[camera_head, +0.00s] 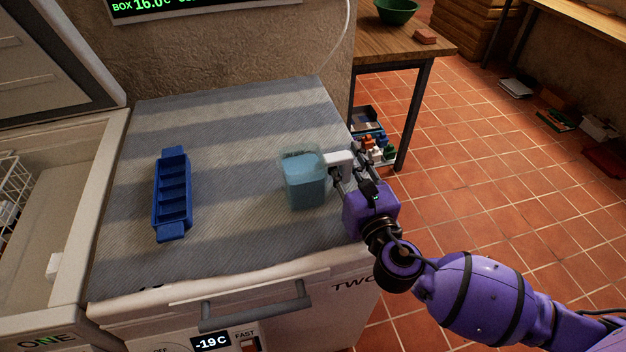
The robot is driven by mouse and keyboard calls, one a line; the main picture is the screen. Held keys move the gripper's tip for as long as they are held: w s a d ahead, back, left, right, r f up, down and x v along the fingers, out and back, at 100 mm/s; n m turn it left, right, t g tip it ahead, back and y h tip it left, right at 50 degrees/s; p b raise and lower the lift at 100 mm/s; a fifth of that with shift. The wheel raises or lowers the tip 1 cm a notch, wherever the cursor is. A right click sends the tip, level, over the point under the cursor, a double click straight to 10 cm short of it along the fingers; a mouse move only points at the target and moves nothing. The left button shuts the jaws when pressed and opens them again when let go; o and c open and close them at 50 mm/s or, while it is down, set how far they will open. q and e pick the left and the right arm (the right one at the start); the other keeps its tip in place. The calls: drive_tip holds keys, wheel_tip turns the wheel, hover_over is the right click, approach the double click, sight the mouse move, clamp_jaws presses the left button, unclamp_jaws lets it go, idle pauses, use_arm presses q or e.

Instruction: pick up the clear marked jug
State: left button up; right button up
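The clear jug (304,183) stands upright on the grey striped cloth and holds blue liquid. Its pale handle (339,159) sticks out to the right. My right gripper (349,172) is at the handle, with its fingers close around it or just beside it. The view is too small to tell whether the fingers are shut on the handle or still apart. Any marks on the jug are too small to read. My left gripper is not in view.
A blue compartment tray (173,196) lies on the cloth (235,130) to the left. An open freezer (88,200) is at the far left. A wooden table (400,45) with a green bowl (396,10) stands behind. The cloth between tray and jug is clear.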

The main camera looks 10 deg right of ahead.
sight(349, 159)
clamp_jaws()
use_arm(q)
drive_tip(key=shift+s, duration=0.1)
use_arm(e)
drive_tip(key=shift+r, duration=0.1)
drive_tip(key=shift+r, duration=0.15)
drive_tip(key=shift+w+r, duration=0.1)
drive_tip(key=shift+r, duration=0.15)
wheel_tip(349, 159, up, 2)
drive_tip(key=shift+r+p, duration=0.1)
drive_tip(key=shift+p, duration=0.3)
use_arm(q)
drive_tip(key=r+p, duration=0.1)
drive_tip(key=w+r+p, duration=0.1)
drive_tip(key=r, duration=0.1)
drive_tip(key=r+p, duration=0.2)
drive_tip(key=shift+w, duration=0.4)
use_arm(e)
drive_tip(key=s+a+r, duration=0.2)
drive_tip(key=s+r, duration=0.3)
drive_tip(key=s, duration=0.1)
drive_tip(key=s+a+r, duration=0.3)
drive_tip(key=s+r, duration=0.2)
drive_tip(key=s, duration=0.2)
drive_tip(key=shift+a, duration=0.35)
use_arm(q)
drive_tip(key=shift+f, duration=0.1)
